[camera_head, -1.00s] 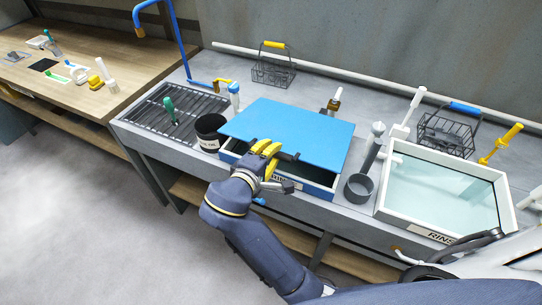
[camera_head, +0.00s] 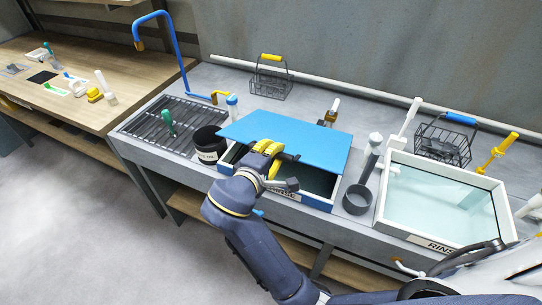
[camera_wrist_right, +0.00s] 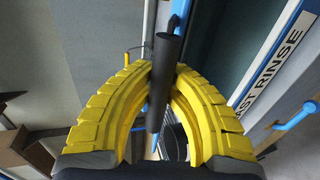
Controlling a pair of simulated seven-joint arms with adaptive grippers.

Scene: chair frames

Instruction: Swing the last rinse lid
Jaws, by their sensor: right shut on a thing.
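The blue lid (camera_head: 300,138) lies over a blue-walled tank (camera_head: 314,198) in the middle of the counter. Its front edge is raised, and a dark gap shows between it and the tank's front wall. My right gripper (camera_head: 268,160) is at the lid's front edge, its yellow fingers shut on a dark bar handle. In the right wrist view the fingers (camera_wrist_right: 162,85) close around the dark handle (camera_wrist_right: 163,82). The label (camera_wrist_right: 268,72) there reads "...AST RINSE". My left gripper is not in view.
An open water-filled rinse tank (camera_head: 440,200) stands to the right. A grey cup holder (camera_head: 358,198) sits between the tanks. A dark pot (camera_head: 209,143) is close to the lid's left side. Wire baskets (camera_head: 270,78) and a blue tap (camera_head: 160,20) stand behind.

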